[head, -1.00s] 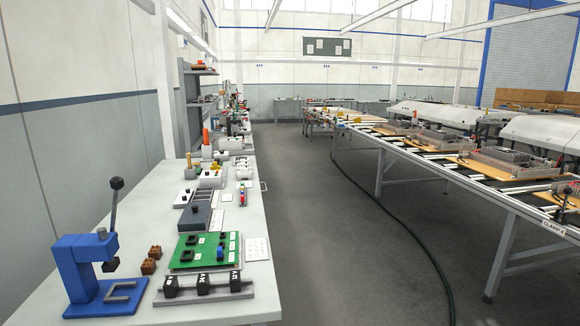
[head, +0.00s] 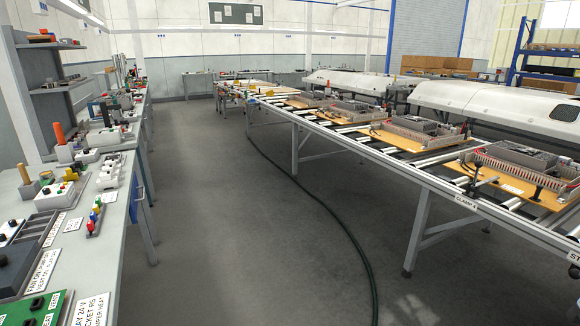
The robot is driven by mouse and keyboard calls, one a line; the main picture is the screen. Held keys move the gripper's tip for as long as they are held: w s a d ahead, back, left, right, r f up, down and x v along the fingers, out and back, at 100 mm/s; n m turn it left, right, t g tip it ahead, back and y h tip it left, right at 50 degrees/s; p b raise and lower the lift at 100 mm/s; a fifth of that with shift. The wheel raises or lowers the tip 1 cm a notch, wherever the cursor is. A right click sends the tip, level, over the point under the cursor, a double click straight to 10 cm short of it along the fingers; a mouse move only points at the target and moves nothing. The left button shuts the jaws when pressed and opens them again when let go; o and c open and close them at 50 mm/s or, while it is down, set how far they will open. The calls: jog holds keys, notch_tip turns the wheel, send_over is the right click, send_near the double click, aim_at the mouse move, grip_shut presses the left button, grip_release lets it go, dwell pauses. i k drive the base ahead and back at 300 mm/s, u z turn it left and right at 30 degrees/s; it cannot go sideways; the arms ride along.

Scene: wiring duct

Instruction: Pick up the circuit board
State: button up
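A green circuit board (head: 22,316) with black parts and small white labels lies on the workbench at the bottom left corner of the head view. Only its far corner shows; the rest is cut off by the picture's edge. My gripper is not in view.
The light workbench (head: 119,236) runs along the left, with labelled cards (head: 84,309), a grey slotted unit (head: 28,250) and a strip of coloured buttons (head: 95,215) near the board. A roller conveyor (head: 395,172) with wooden trays stands right. Grey floor between is clear except a dark hose (head: 330,215).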

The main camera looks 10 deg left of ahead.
aim_at(78, 164)
jog(key=u, duration=0.25)
jog(key=i, duration=2.4)
jog(key=u, duration=0.4)
jog(key=i, duration=2.1)
jog(key=u, duration=0.85)
jog(key=i, duration=1.7)
jog(key=u, duration=1.75)
jog(key=i, duration=1.15)
jog(key=u, duration=0.95)
jog(key=i, duration=0.25)
jog(key=u, duration=0.15)
